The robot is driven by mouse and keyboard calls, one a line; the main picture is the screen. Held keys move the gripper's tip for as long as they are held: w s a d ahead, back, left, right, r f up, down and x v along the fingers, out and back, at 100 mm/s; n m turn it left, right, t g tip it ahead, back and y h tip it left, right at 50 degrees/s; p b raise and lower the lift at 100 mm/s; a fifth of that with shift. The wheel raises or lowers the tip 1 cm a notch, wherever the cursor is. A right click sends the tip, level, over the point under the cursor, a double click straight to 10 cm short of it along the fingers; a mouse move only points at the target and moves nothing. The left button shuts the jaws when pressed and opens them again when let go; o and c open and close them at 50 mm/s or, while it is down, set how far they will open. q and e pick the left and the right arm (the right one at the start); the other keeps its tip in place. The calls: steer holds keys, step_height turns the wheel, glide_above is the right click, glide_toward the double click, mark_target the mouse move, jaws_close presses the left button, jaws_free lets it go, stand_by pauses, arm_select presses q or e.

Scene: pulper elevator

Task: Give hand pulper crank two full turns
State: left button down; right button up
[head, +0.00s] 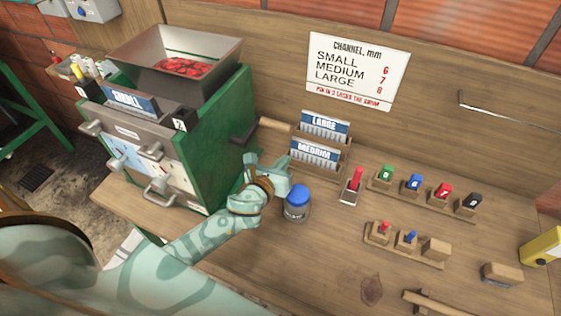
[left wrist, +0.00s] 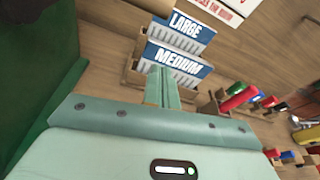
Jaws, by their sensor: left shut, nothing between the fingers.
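The hand pulper (head: 216,125) is a green box at the left of the bench, with a metal hopper (head: 210,62) of red fruit on top. Its crank (head: 246,137) comes out of the right side and ends in a wooden grip (head: 274,123) pointing right. My left gripper (head: 284,168) is below the wooden grip and apart from it, close to the pulper's right side. It is shut and empty; the shut fingers also show in the left wrist view (left wrist: 163,88), in front of the MEDIUM rack. The crank does not show clearly there. My right gripper is not in view.
Racks marked LARGE (head: 324,123) and MEDIUM (head: 315,153) stand right behind my left gripper. A blue-lidded jar (head: 297,203) stands just right of it. A red-handled tool (head: 353,184) and coloured pegs in blocks (head: 414,183) stand farther right. A sign (head: 358,72) hangs on the wall.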

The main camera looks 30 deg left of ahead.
arm_select(q)
steer(key=b+x, duration=0.1)
steer(key=x, duration=0.5)
steer(key=shift+w+a+f, duration=0.1)
steer(key=shift+a+f, duration=0.05)
steer(key=r+p, duration=0.2)
steer(key=r, duration=0.2)
steer(key=shift+s+a+r+p, duration=0.1)
steer(key=shift+s+a+p, duration=0.1)
steer(key=shift+a+p, duration=0.15)
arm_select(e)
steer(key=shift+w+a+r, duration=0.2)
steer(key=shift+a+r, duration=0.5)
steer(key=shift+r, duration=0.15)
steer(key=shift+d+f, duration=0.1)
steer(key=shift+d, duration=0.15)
